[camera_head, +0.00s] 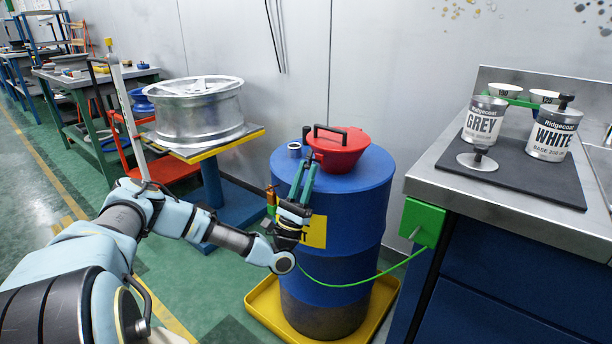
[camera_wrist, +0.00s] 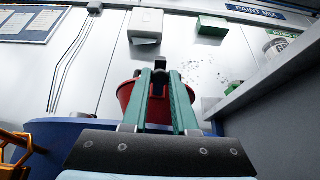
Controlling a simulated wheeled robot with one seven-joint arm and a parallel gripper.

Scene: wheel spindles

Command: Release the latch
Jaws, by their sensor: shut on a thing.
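A red round funnel-like vessel with a black handle (camera_head: 330,132) sits on top of the blue drum (camera_head: 335,225). My gripper (camera_head: 310,168) reaches up from the near side, its teal fingers at the left front of the red vessel (camera_head: 343,157). In the wrist view the fingers close together in front of the red vessel (camera_wrist: 127,95). A small dark piece (camera_wrist: 160,63), which looks like the latch, shows at the fingertips, and they are shut on it. The fingers hide most of the latch, so I cannot tell its position.
A small grey cap (camera_head: 294,147) is at the drum's left rim. A green wire (camera_head: 360,283) runs from the drum to a green box (camera_head: 422,222) on the bench. The drum stands in a yellow tray (camera_head: 262,305). A metal wheel (camera_head: 197,110) lies on a stand to the left.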

